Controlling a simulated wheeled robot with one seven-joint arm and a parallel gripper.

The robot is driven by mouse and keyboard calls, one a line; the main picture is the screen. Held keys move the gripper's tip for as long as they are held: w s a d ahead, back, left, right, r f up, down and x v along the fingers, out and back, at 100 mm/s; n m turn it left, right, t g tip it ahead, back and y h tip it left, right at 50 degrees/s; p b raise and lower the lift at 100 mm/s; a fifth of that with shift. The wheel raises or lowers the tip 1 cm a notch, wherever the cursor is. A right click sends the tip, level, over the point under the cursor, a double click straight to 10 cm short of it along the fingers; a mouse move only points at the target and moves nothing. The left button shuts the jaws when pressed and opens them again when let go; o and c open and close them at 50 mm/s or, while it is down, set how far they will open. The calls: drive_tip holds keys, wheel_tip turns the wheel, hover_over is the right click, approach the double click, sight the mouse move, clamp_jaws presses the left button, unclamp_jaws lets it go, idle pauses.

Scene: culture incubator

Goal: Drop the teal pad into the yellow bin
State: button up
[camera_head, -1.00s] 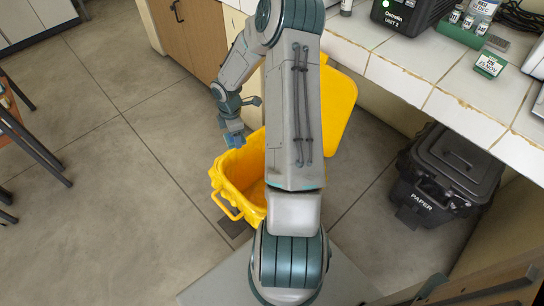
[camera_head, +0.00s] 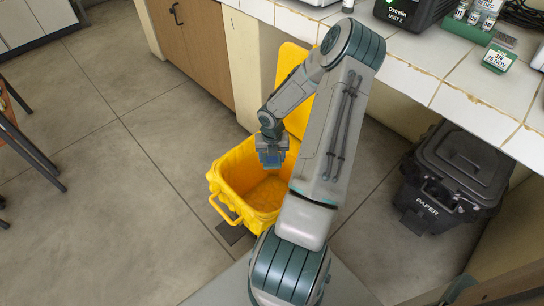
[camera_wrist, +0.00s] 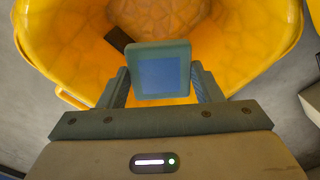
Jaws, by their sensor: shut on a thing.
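My gripper (camera_head: 272,165) is over the open yellow bin (camera_head: 222,182), near the back of its opening in the head view. It is shut on the teal pad, a small squarish block with a blue face. In the wrist view the teal pad (camera_wrist: 160,75) sits between the two fingers, with the yellow bin (camera_wrist: 60,50) below it. The bin's lid (camera_head: 297,110) stands raised at the back. A dark item (camera_wrist: 119,39) shows inside the bin in the wrist view; I cannot tell what it is.
A black lidded bin marked PAPER (camera_head: 450,180) stands on the floor at right. A white tiled counter (camera_head: 420,80) with several items runs along the back right. Wooden cabinet doors (camera_head: 190,40) are behind.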

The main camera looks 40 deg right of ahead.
sight(272, 159)
wheel_tip(272, 159, down, 5)
drive_tip(key=b, duration=0.5)
drive_tip(key=shift+f, duration=0.2)
drive_tip(key=o, duration=1)
wheel_tip(272, 159, up, 14)
drive_tip(key=p, duration=0.5)
drive_tip(key=shift+p, duration=0.3)
